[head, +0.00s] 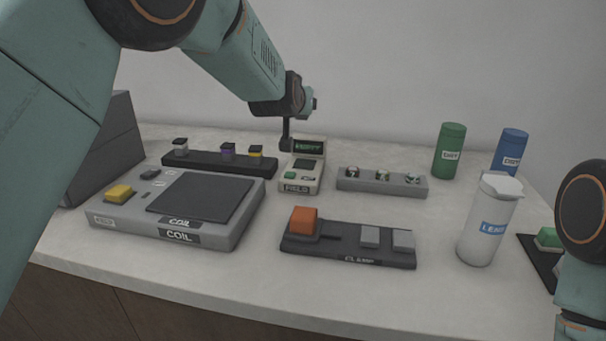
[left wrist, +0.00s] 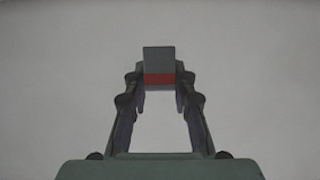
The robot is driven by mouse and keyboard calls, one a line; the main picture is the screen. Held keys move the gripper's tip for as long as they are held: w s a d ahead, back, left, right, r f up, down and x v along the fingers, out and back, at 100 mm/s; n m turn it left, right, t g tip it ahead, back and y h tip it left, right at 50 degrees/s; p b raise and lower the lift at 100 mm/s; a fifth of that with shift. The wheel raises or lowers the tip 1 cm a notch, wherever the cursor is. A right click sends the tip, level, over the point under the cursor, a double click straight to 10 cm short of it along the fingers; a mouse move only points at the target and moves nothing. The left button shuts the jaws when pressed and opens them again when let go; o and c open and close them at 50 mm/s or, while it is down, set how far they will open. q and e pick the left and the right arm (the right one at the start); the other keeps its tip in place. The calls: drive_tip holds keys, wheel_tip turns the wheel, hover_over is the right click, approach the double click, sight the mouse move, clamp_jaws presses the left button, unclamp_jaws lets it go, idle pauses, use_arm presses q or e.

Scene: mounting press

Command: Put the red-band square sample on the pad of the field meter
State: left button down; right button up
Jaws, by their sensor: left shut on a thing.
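The red-band square sample (left wrist: 159,58) is a grey block with a red band, seen in the left wrist view. My left gripper (left wrist: 159,79) is shut on it at the fingertips, with only plain grey behind. In the head view my left arm reaches over the back of the counter above the field meter, and I cannot make out the sample there. The field meter (head: 289,186) is a small pale device with a dark display and a FIELD label. Its pad (head: 304,163) is a small dark square below the display and looks bare. My right gripper is out of view.
A COIL unit (head: 220,239) with a dark plate stands left. A black rack (head: 192,163) is behind it, and a grey rack (head: 350,184) stands right of the meter. In front is a dark tray (head: 345,257) with an orange block. A white LENS bottle (head: 487,245) stands right.

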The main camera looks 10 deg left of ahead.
sight(308, 149)
use_arm(q)
drive_tip(key=shift+d+f, duration=0.2)
drive_tip(key=shift+f, duration=0.3)
drive_tip(key=shift+w+d+f+b, duration=0.3)
drive_tip(key=shift+w+f+b, duration=0.15)
drive_tip(key=shift+f, duration=0.2)
drive_tip(key=f, duration=0.2)
drive_tip(key=f+b, duration=0.1)
drive_tip(key=shift+s+a+f, duration=0.2)
drive_tip(key=shift+s+a, duration=0.15)
drive_tip(key=shift+s, duration=0.05)
drive_tip(key=f+b, duration=0.1)
drive_tip(key=f, duration=0.1)
drive_tip(key=f+b, duration=0.1)
drive_tip(key=f, duration=0.2)
drive_tip(key=shift+w+d+f, duration=0.1)
drive_tip(key=shift+w+f, duration=0.1)
drive_tip(key=shift+s+f, duration=0.1)
drive_tip(key=shift+f, duration=0.15)
drive_tip(key=shift+d, duration=0.1)
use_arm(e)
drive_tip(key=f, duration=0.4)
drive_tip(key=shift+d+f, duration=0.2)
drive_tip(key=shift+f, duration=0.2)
use_arm(q)
drive_tip(key=shift+f, duration=0.1)
